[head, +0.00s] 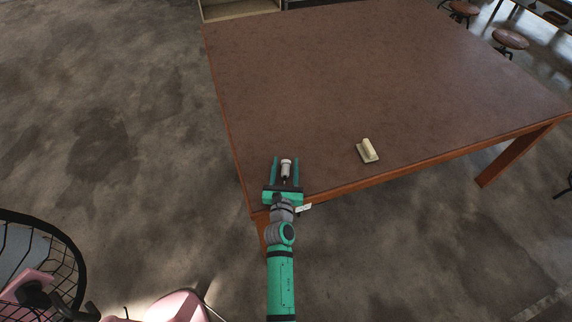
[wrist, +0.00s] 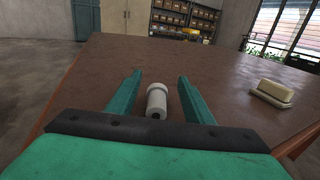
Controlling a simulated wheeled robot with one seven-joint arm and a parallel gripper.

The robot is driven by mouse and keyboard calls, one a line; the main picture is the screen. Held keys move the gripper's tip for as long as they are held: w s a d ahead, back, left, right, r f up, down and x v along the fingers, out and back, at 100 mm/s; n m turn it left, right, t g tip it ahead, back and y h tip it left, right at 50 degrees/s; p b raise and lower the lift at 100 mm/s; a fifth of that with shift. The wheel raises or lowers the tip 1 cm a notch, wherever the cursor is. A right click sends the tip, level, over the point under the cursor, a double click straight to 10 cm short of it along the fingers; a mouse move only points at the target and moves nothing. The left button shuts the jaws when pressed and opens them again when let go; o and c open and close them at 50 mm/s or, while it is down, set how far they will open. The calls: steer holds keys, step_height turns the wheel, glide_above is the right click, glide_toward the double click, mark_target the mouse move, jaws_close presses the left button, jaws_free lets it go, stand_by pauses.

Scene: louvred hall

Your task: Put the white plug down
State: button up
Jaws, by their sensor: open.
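The white plug (head: 286,168) lies on the brown table (head: 330,70) near its front left corner. My gripper (head: 285,165) is open, with one finger on each side of the plug. In the wrist view the plug (wrist: 157,98) sits between the two green fingers (wrist: 153,92), with a visible gap on both sides. A dark end of the plug faces my gripper's palm. The plug appears to rest on the tabletop, apart from the fingers.
A cream block with a handle (head: 368,151) lies on the table to the right, and shows in the wrist view (wrist: 271,94). The tabletop beyond is clear. Stools (head: 510,39) stand past the far right edge. A black wire basket (head: 40,262) is at lower left.

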steer(key=s, duration=0.7)
steer(key=s+a, duration=0.1)
steer(key=s, duration=0.3)
steer(key=shift+s+r, duration=0.1)
steer(key=shift+s, duration=0.2)
steer(key=s+a+f+m+g+y, duration=0.1)
steer(key=s+a+f+m+g, duration=0.1)
steer(key=s+m, duration=1.6)
steer(key=s+d+r+m, duration=0.1)
steer(key=s+r+m, duration=0.3)
steer(key=s+m, duration=0.4)
steer(key=s+d+r+m, duration=0.1)
steer(key=s+r+m, duration=0.3)
steer(key=s+m, duration=0.5)
steer(key=shift+s+d+r+g, duration=0.3)
steer(key=shift+s+d+r, duration=0.05)
steer(key=shift+s+r, duration=0.05)
